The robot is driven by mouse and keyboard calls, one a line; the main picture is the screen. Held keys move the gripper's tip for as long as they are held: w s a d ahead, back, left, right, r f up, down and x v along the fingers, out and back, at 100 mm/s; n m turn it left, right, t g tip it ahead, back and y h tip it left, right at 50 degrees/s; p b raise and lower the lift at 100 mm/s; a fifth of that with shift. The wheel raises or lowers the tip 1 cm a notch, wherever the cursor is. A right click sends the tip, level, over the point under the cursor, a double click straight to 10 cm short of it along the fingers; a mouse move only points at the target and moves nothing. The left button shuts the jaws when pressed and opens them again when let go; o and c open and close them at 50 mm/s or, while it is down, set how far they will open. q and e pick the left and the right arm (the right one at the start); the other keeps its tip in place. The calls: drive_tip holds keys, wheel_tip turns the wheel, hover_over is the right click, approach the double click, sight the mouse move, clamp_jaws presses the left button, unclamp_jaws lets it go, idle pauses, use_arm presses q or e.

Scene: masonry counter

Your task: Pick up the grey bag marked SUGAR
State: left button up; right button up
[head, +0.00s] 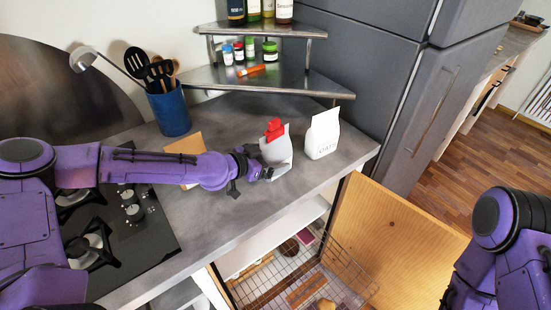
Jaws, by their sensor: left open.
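A grey bag (274,149) with a red piece at its top stands on the counter near its corner; no marking on it is readable from here. My left gripper (265,168) is open at the near side of this bag, low down, and its fingers partly cover the bag's lower part. I cannot tell whether they touch it. A white bag (322,136) with dark lettering that looks like OATS stands just to the right. My right gripper is out of view; only part of that arm shows at the lower right.
A blue utensil holder (168,110) stands behind my left arm, and a wooden board (187,146) lies partly under it. A metal corner shelf (267,79) with jars is behind the bags.

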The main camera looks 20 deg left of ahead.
use_arm(q)
drive_tip(key=shift+w+a+f, duration=0.1)
drive_tip(key=shift+w+f, duration=0.05)
drive_tip(key=c, duration=1.3)
drive_tip(key=shift+c, duration=1.2)
drive_tip(key=shift+r, duration=0.2)
